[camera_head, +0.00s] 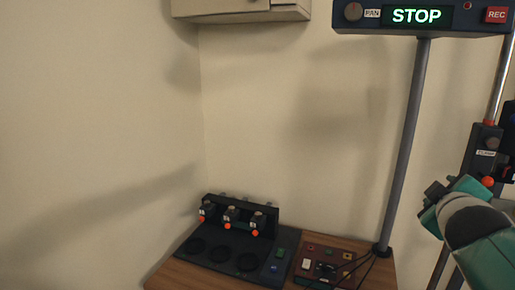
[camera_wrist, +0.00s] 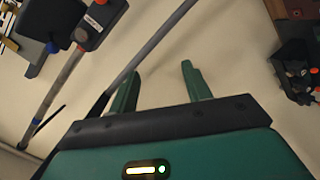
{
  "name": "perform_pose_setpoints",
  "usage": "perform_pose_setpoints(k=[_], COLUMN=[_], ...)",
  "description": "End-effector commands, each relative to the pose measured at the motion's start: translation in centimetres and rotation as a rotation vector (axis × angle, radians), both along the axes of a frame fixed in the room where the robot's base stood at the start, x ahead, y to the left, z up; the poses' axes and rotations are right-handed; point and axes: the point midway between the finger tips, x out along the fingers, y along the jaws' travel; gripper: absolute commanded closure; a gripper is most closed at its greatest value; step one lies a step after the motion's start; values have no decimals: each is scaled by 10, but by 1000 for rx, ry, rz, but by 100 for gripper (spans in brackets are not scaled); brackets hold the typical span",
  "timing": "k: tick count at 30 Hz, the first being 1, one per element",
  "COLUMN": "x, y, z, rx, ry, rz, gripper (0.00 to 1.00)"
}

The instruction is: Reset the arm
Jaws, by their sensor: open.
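My gripper (camera_wrist: 161,70) shows in the wrist view with its two green fingers apart. Nothing is between them, only pale wall behind. In the head view part of my teal and grey arm comes in at the lower right edge, beside a dark upright stand. I cannot make out the fingertips there.
A grey pole (camera_head: 404,150) carries a STOP display box (camera_head: 420,17). A clamp stand (camera_head: 487,145) is near my arm. A wooden table (camera_head: 165,278) holds a dark station (camera_head: 222,262) with several orange-tipped parts and a control panel (camera_head: 325,265). A cabinet (camera_head: 240,10) hangs above.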

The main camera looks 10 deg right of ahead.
Motion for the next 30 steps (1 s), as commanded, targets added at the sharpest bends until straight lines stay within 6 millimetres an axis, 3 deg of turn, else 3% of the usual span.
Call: perform_pose_setpoints(k=[1,4,9,12,15,19,26,28,30], x=[5,3,-21,-44,-65,-80,-82,-82,-82], y=[31,87,182,231,266,286,288,288,288], z=[-19,-60,-124,-152,-172,-182,-183,-183,-183], rx=[122,364,702,852,952,1009,1017,1016,1016], ry=[6,51,201,310,401,464,470,470,469], rz=[4,-12,-35,-49,-65,-78,-81,-81,-80], gripper=[51,51,51,51,51,51,51,63,64])
